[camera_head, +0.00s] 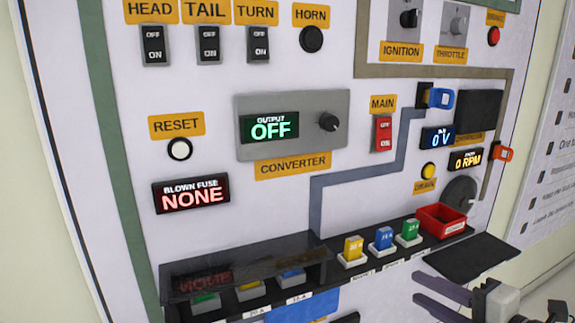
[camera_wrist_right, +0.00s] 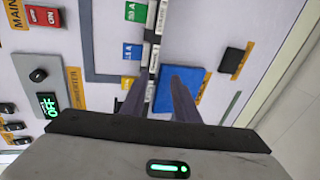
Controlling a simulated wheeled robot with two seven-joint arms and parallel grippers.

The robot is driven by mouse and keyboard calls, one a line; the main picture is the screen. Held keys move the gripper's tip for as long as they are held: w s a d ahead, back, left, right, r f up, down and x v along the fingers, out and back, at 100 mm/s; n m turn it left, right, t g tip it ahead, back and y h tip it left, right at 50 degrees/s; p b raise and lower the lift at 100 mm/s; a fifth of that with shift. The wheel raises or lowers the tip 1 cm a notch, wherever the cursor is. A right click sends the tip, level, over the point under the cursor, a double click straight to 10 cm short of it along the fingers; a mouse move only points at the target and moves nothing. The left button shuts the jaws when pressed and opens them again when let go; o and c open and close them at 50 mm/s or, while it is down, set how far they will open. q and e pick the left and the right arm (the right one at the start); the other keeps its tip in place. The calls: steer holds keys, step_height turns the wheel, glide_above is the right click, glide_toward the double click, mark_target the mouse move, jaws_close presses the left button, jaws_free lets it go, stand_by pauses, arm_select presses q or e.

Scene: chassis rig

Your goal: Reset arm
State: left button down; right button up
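My right gripper (camera_head: 416,287) is at the lower right of the head view, in front of the panel and below the red bin. Its two fingers are apart with nothing between them. In the right wrist view the same gripper (camera_wrist_right: 157,88) shows two spread dark fingers over the panel, with a blue patch (camera_wrist_right: 190,88) behind the right finger. My left gripper is not in view.
The upright panel (camera_head: 225,90) carries switches, a converter (camera_head: 290,125) reading OFF and a fuse display (camera_head: 191,194) reading NONE. A ledge holds yellow, blue and green fuses (camera_head: 383,238) and a red bin (camera_head: 441,221). A dark shelf (camera_head: 470,258) juts out right.

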steer(key=s+a+f+m+g+h+p, duration=0.1)
steer(key=s+a+f+m, duration=0.2)
steer(key=s+f+m, duration=0.4)
steer(key=s+a+f+m+g+h+p, duration=0.1)
steer(key=s+a+f+m+g, duration=0.1)
steer(key=s+a+f+m, duration=0.2)
steer(key=s+a+f+m+g+h+p, duration=0.1)
steer(key=s+a+f+m+h, duration=0.1)
steer(key=s+f+m, duration=0.8)
step_height(320, 180, down, 7)
steer(key=shift+s+a+r+g, duration=0.1)
steer(key=shift+s+a+g, duration=0.3)
steer(key=shift+s+a, duration=0.55)
steer(key=shift+s+d, duration=0.2)
